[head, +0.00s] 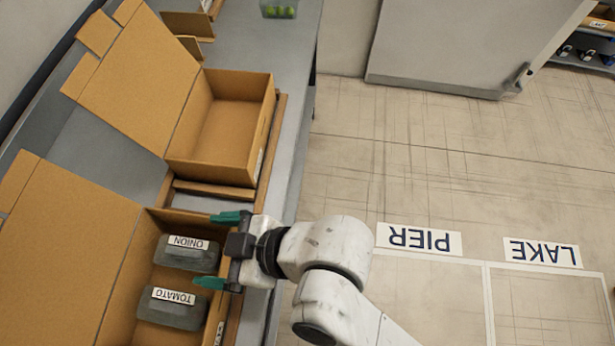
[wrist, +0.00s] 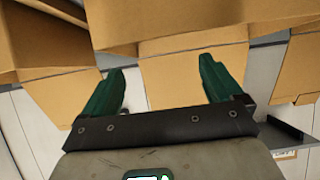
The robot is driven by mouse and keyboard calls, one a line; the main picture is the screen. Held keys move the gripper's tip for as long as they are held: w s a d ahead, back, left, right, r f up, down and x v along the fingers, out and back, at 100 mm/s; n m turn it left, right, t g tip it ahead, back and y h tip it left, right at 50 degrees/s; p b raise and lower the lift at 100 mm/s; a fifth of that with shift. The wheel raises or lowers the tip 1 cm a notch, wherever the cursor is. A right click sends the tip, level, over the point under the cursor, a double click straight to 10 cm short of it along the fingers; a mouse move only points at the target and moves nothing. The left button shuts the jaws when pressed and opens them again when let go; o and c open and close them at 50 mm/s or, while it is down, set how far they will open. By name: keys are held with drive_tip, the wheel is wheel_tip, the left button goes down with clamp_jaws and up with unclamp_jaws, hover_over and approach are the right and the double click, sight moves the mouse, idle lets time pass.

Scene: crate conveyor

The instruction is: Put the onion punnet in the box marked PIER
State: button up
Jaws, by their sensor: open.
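The onion punnet (head: 185,257), a dark grey tray with a white ONION label, lies in the lower open cardboard box (head: 160,216) on the conveyor. The tomato punnet (head: 172,312) lies beside it, nearer the bottom of the picture. My gripper (head: 212,251) is open and empty at the right wall of this box, with its green fingers pointing left towards the punnets. In the wrist view, my gripper (wrist: 162,68) has its fingers apart before cardboard walls; no punnet shows there. A PIER sign (head: 419,239) lies on the floor; I cannot read PIER on any box.
A second open box (head: 230,130), empty, stands further up the conveyor (head: 300,60); its side label is unreadable. A container of green items (head: 279,8) sits at the far end. A LAKE sign (head: 542,252) and white floor outlines lie right. The floor beyond is clear.

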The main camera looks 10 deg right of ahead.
drive_tip(key=w+d+f+m+h, duration=0.1)
drive_tip(key=d+f+m+h, duration=0.15)
drive_tip(key=d, duration=0.35)
drive_tip(key=w+d+f+m+h, duration=0.1)
drive_tip(key=w+d+f+h, duration=0.1)
drive_tip(key=d+f, duration=0.25)
drive_tip(key=s+d+f+m+g+h, duration=0.1)
drive_tip(key=s+d+f+m+h, duration=0.1)
drive_tip(key=d, duration=0.7)
drive_tip(key=s+d+f+m+g+h, duration=0.1)
drive_tip(key=s+d+f+m+h, duration=0.1)
drive_tip(key=s+d+m, duration=0.3)
drive_tip(key=s+d+f+m+g+h, duration=0.1)
drive_tip(key=s+d+f+m+h, duration=0.2)
drive_tip(key=d, duration=1)
drive_tip(key=shift+s+f+m+g, duration=0.35)
drive_tip(key=shift+s+m, duration=0.1)
drive_tip(key=shift+s, duration=0.5)
